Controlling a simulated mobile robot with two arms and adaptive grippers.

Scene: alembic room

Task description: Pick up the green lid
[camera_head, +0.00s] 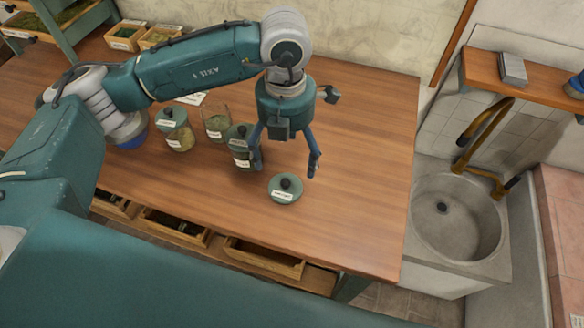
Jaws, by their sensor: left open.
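A green lid (285,188) with a dark knob and a white label lies flat on the wooden table (355,200), near its front edge. My left gripper (284,168) points down just behind and above the lid, with its fingers spread and nothing between them. A jar with a green lid on (239,148) stands just left of my gripper, partly hidden by its left finger. A glass jar without a lid (216,125) stands behind it. Another jar with a green lid on (175,130) stands further left. My right gripper is not in view.
Open drawers (262,259) stick out below the table's front edge. Small wooden boxes (125,37) stand at the back left. A stone sink (458,215) with a brass tap (483,135) is beyond the table's right edge. The table's right part is clear.

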